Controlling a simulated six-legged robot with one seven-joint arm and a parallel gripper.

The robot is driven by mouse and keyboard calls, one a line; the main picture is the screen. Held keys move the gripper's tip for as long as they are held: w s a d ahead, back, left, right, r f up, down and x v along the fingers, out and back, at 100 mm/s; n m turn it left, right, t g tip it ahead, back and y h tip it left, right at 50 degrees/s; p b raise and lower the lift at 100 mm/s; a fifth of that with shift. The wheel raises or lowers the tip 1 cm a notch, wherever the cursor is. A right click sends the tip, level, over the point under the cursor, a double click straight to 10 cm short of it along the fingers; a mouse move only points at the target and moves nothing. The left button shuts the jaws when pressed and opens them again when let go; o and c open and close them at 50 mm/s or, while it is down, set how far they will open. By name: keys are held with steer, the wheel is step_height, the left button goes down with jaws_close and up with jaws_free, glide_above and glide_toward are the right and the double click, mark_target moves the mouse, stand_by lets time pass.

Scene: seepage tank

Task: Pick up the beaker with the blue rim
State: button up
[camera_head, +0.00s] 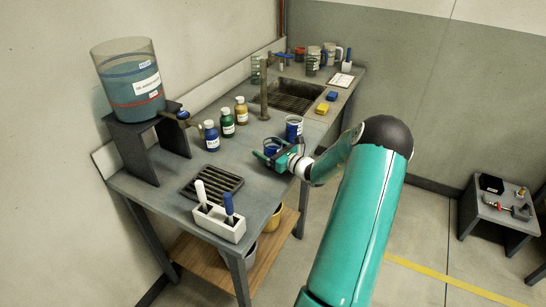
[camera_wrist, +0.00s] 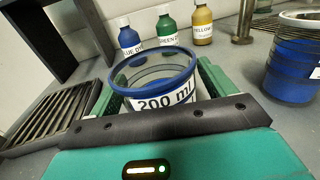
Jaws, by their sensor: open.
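The beaker with the blue rim (camera_wrist: 158,78) is a clear beaker marked 200 ml. It stands upright on the bench in the middle of the wrist view, and partly hidden in the head view (camera_head: 271,147). My gripper (camera_head: 279,158) is open low over the bench. In the wrist view its green fingers lie on the left and right of the beaker, with the beaker between them. I cannot tell whether either finger touches the glass. The palm edge hides the beaker's lower front.
A blue-filled container (camera_wrist: 292,68) stands close on the right. Blue (camera_wrist: 128,36), green (camera_wrist: 167,30) and yellow (camera_wrist: 202,25) dye bottles stand behind. A drain grate (camera_wrist: 50,110) lies left. The large tank (camera_head: 130,85) and white brush holder (camera_head: 218,223) are farther off.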

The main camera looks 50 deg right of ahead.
steer(key=c, duration=1.1)
steer(key=shift+r, duration=0.15)
